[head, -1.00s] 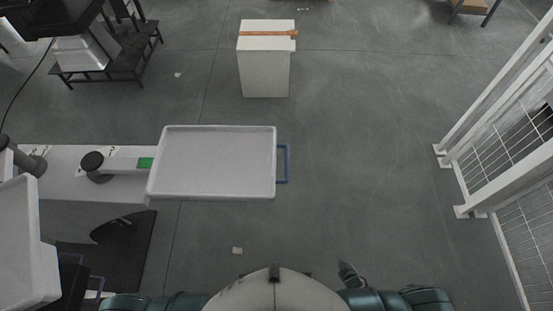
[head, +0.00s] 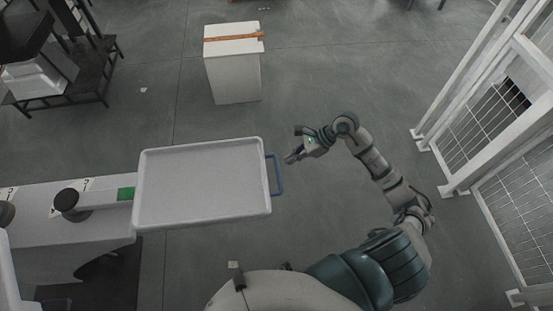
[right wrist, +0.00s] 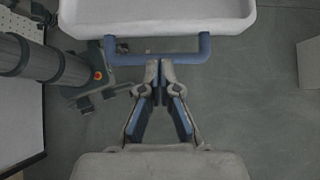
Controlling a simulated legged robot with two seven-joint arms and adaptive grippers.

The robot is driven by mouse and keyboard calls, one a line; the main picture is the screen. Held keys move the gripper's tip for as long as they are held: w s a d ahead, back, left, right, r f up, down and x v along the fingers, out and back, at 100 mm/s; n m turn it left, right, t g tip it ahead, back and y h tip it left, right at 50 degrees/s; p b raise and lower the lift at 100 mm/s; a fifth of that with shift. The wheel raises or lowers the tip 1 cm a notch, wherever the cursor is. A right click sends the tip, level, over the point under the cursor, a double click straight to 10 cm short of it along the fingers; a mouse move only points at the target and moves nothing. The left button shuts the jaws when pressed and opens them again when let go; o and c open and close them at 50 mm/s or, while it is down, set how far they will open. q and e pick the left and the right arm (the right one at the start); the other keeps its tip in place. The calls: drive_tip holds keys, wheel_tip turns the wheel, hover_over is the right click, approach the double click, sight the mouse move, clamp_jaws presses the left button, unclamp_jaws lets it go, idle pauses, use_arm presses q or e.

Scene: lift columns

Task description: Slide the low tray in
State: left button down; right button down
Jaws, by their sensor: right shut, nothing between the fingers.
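The low tray (head: 203,190) is a pale shallow tray with a raised rim, pulled out to the right of a white column unit. A blue handle (head: 278,175) stands out from its right side. My right gripper (head: 291,158) is shut and empty, just right of the handle and apart from it in the head view. In the right wrist view the shut fingertips (right wrist: 160,64) point at the middle of the blue handle bar (right wrist: 158,57), below the tray edge (right wrist: 155,18); I cannot tell whether they touch. My left gripper is not in view.
A white box with brown tape (head: 233,70) stands on the floor beyond the tray. A white mesh fence (head: 490,120) runs along the right. A dark stepped stand (head: 75,75) is at the upper left.

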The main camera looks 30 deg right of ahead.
sight(252, 175)
drive_tip(key=p+x, duration=0.1)
drive_tip(key=x, duration=0.6)
drive_tip(key=shift+w+a+f, duration=0.1)
drive_tip(key=shift+w+f, duration=0.1)
drive_tip(key=shift+f, duration=0.25)
drive_tip(key=shift+w+a+f, duration=0.1)
drive_tip(key=shift+a+f, duration=0.1)
drive_tip(key=shift+a, duration=0.2)
drive_tip(key=a, duration=0.1)
drive_tip(key=w+a+b, duration=0.1)
drive_tip(key=a, duration=0.1)
drive_tip(key=w+a+b, duration=0.1)
drive_tip(key=a, duration=0.1)
drive_tip(key=shift+f, duration=0.1)
drive_tip(key=shift+s+a, duration=0.1)
drive_tip(key=shift+a, duration=0.1)
drive_tip(key=shift+s+r, duration=0.1)
drive_tip(key=shift+r, duration=0.1)
